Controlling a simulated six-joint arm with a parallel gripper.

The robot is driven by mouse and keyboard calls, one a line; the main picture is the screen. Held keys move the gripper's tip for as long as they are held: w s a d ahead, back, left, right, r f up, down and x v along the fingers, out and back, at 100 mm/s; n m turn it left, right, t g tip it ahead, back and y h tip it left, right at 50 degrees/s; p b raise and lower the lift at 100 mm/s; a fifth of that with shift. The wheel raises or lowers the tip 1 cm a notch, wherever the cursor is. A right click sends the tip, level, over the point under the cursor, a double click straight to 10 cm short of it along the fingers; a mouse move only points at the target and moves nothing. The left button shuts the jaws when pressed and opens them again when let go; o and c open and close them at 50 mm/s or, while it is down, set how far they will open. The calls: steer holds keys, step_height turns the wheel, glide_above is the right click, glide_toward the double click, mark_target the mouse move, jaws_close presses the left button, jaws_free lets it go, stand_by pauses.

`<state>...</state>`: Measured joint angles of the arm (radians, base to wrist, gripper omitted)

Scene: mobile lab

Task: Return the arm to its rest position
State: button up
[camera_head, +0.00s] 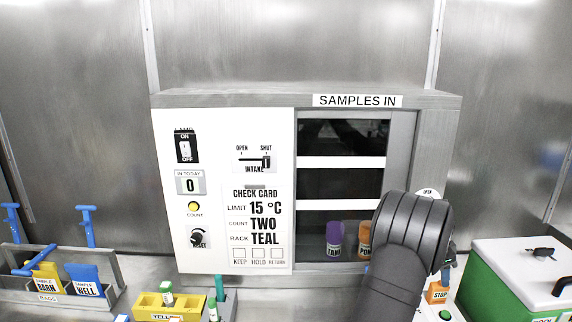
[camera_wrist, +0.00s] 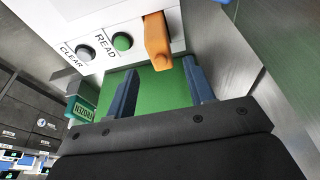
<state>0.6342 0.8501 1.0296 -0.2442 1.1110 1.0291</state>
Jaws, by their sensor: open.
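My arm (camera_head: 395,265) rises at the lower right of the head view, in front of the right side of the SAMPLES IN cabinet (camera_head: 170,190). A green surface (camera_wrist: 160,90) shows behind the gap. An orange piece (camera_wrist: 157,42) on a white panel sits just above the gap; I cannot tell whether a finger touches it.
The white panel carries a green READ button (camera_wrist: 123,41) and a grey CLEAR button (camera_wrist: 85,53). Purple (camera_head: 334,238) and orange (camera_head: 364,240) containers stand in the cabinet. A green box with white lid (camera_head: 520,262) is at right; a yellow rack (camera_head: 168,304) and bags tray (camera_head: 50,298) are left.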

steer(key=x, duration=0.7)
steer(key=shift+f, duration=0.15)
step_height(320, 180, up, 4)
steer(key=shift+d+r, duration=0.1)
steer(key=shift+r, duration=0.05)
steer(key=s+d+r, duration=0.4)
steer(key=s+r, duration=0.3)
steer(key=s, duration=0.4)
steer(key=n+t, duration=0.1)
steer(key=n, duration=0.3)
glide_toward(441, 288)
steer(key=s+a+f, duration=0.2)
steer(key=a+f, duration=0.1)
steer(key=a, duration=0.1)
steer(key=w+a+f+n+t+y, duration=0.15)
steer(key=w+a+n, duration=0.3)
steer(key=a, duration=0.75)
steer(key=s+a+f+n+y, duration=0.1)
steer(key=a+n, duration=0.3)
steer(key=a, duration=0.9)
steer(key=s+a+f+n, duration=0.1)
steer(key=a+f+n, duration=0.3)
steer(key=a, duration=1)
steer(key=shift+s+n+t+y, duration=0.3)
steer(key=shift+n+t+y, duration=0.05)
steer(key=shift+n, duration=0.4)
